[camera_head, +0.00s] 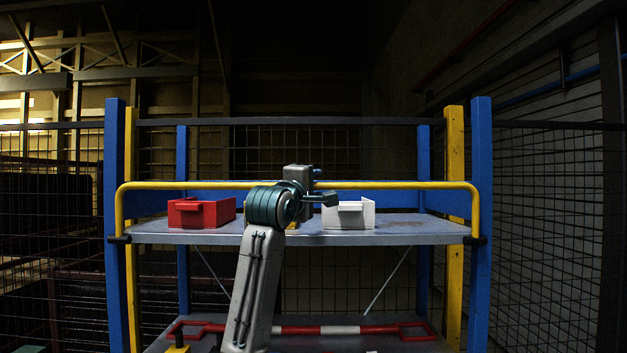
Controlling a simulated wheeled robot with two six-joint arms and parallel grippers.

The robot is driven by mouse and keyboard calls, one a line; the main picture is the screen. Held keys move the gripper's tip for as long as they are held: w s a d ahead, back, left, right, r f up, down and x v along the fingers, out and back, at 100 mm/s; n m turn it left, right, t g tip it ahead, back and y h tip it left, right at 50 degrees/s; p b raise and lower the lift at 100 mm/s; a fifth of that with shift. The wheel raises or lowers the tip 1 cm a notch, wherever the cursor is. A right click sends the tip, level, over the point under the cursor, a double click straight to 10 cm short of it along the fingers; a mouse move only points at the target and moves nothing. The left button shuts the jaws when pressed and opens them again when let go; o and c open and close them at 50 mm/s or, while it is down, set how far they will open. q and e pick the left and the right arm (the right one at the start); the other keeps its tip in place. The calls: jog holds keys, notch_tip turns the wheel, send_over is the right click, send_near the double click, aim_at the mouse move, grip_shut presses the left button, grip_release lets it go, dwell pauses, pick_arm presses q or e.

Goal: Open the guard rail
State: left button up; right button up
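The yellow guard rail (400,186) stands upright across the front of the upper shelf (400,234). Its bent ends come down to dark pivots at the shelf's left and right front corners. My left gripper (327,197) is at the middle of the rail, between the red bin and the white bin. The gripper and wrist overlap the rail and hide a short stretch of it. Whether the fingers touch the rail, and whether they are open or shut, I cannot tell. My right gripper is not in view.
A red bin (200,213) and a white bin (350,216) sit on the upper shelf behind the rail. Blue posts (115,220) and yellow posts (454,220) flank the rack. A red-and-white bar (333,330) crosses the lower shelf. Mesh fencing surrounds the rack.

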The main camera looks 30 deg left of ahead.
pick_arm(q)
grip_shut()
jog(key=shift+f, duration=0.1)
